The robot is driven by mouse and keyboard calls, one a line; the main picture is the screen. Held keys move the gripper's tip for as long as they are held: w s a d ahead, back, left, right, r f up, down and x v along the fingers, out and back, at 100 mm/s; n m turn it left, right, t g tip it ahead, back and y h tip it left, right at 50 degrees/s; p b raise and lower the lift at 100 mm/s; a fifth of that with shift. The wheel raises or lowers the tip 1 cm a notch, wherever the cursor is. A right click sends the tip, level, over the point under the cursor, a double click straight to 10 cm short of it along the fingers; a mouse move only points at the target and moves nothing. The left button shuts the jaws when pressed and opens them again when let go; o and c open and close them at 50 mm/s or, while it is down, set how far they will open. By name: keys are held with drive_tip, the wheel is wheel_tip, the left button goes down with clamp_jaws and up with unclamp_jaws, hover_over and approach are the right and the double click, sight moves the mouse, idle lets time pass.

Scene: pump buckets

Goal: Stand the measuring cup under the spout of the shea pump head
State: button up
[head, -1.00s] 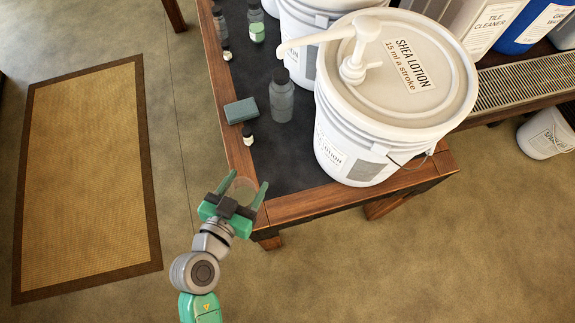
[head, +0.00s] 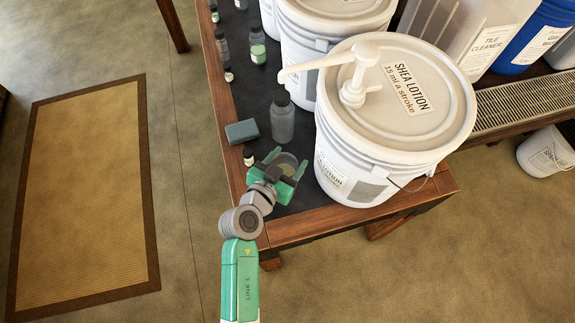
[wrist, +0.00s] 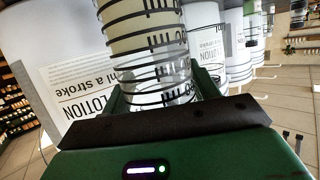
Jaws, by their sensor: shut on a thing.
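The shea pump head (head: 357,82) stands on the lid of the white SHEA LOTION bucket (head: 350,165), and its spout (head: 305,68) points left over the table. My gripper (head: 286,163) is shut on the clear measuring cup (head: 288,158), over the table's front end, left of the bucket and nearer than the spout tip. In the wrist view the cup (wrist: 150,45) shows black graduation rings between the green fingers, with the bucket label behind it. The cup's base is hidden, so I cannot tell its height above the table.
A grey dark-capped bottle (head: 282,120) stands beyond the cup. A teal block (head: 242,132) and a small dark bottle (head: 248,156) are to the left. More bottles and buckets stand farther back. The wooden table edge (head: 310,229) runs along the front.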

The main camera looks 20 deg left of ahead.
sight(290, 165)
drive_tip(key=shift+f+b, duration=0.4)
drive_tip(key=shift+f, duration=1.4)
drive_tip(key=shift+f, duration=0.15)
drive_tip(key=o, duration=1.2)
drive_tip(key=shift+c, duration=0.2)
drive_tip(key=shift+r, duration=0.2)
drive_tip(key=d+v, duration=0.1)
drive_tip(key=v, duration=1.1)
drive_tip(key=shift+a, duration=0.5)
